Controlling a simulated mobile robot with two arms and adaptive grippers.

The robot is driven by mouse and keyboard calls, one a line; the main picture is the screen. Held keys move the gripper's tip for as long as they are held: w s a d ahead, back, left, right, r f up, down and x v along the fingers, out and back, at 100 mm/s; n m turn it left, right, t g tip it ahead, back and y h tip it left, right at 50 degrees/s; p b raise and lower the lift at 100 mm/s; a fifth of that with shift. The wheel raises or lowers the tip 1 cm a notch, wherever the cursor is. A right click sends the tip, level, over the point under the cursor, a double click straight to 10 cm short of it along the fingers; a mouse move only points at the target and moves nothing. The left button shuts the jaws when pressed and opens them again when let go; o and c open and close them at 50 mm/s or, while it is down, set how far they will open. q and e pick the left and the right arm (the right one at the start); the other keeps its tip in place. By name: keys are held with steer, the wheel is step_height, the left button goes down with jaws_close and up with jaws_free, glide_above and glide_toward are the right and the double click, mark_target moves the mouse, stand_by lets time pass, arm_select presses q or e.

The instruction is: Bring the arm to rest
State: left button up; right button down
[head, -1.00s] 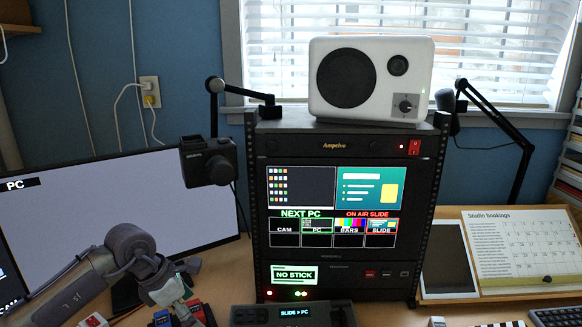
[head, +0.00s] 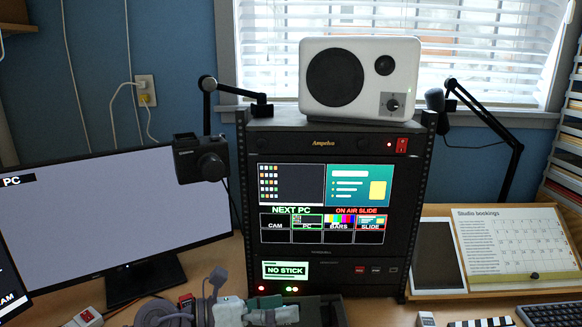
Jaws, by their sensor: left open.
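My left gripper (head: 272,315) is at the bottom edge of the head view, in front of the rack and low over the desk. It is open, and I see nothing held in it. Its lower part and much of the arm are cut off by the frame. The dark control panel (head: 327,309) beside it is partly covered by the gripper; I cannot tell whether they touch. My right gripper is not in view.
The rack (head: 318,142) with screens carries a white speaker (head: 360,76). A small camera (head: 200,158) hangs on an arm before the monitor (head: 105,212). A tablet (head: 433,252) and a bookings calendar (head: 515,242) stand right. Some bare desk (head: 215,262) shows left of the rack.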

arm_select(q)
steer(key=w+a+r+n+t+y, duration=0.15)
steer(key=a+n+t+y, duration=0.3)
steer(key=n+t, duration=0.55)
steer(key=a+r+n+t+y, duration=0.25)
steer(key=a+n+t, duration=0.25)
steer(key=n, duration=0.9)
steer(key=s+a+f+n+g+y, duration=0.2)
steer(key=s+a+f+n+y, duration=0.1)
steer(key=a+f+n+y, duration=0.4)
steer(key=s+a+f+n+g+y, duration=0.25)
steer(key=f+n, duration=0.25)
steer(key=f, duration=0.3)
steer(key=s+f+n+g, duration=0.3)
steer(key=s+f+g, duration=0.35)
steer(key=s, duration=0.45)
steer(key=s+f+n+g, duration=0.3)
steer(key=s+f+g, duration=0.2)
steer(key=s+f, duration=0.45)
step_height(320, 180, down, 22)
steer(key=s+g+p, duration=0.1)
steer(key=s+p, duration=0.1)
steer(key=s, duration=0.1)
steer(key=s+a+f+g+p, duration=0.1)
steer(key=s+a+f, duration=0.2)
steer(key=s+f, duration=1.1)
steer(key=shift+s+f+m+g, duration=0.2)
steer(key=shift+s+m+g, duration=0.1)
steer(key=shift+s, duration=0.65)
